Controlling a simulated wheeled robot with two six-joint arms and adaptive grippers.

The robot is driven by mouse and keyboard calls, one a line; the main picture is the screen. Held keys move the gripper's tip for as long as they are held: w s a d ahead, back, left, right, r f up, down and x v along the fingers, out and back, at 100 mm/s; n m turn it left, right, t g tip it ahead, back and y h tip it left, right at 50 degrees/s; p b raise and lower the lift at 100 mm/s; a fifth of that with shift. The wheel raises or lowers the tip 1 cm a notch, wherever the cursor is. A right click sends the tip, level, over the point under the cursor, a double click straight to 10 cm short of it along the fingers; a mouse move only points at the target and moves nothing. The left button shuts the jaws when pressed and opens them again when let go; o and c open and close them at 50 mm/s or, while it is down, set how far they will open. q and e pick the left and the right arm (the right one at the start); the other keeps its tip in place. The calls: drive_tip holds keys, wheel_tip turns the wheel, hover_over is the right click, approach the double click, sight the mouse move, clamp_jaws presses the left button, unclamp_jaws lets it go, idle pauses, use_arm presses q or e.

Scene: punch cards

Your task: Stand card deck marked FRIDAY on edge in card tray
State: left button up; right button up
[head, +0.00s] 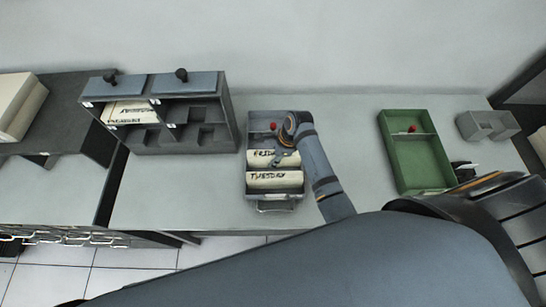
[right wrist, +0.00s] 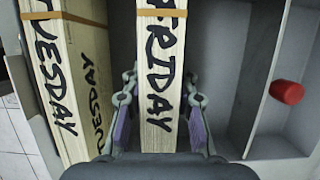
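The FRIDAY deck (head: 260,154) is a cream card block with black lettering and an orange-brown band. It sits in the grey card tray (head: 283,206) beside the TUESDAY deck (head: 274,180), with a lettered narrow face toward the camera in the right wrist view (right wrist: 160,75). My right gripper (head: 286,157) reaches into the tray. In the right wrist view its two fingers (right wrist: 160,105) straddle the FRIDAY deck, with narrow gaps seeming to show beside the pads. The deck's underside is hidden. My left gripper is not in view.
A red knob (right wrist: 286,91) is in the tray's far compartment. A grey rack (head: 190,110) with card decks stands left. A green tray (head: 415,175) and small grey holder (head: 487,124) are at right. Bare table lies between the trays.

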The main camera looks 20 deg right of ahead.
drive_tip(key=o, duration=0.5)
drive_tip(key=shift+r, duration=0.1)
drive_tip(key=v, duration=1.2)
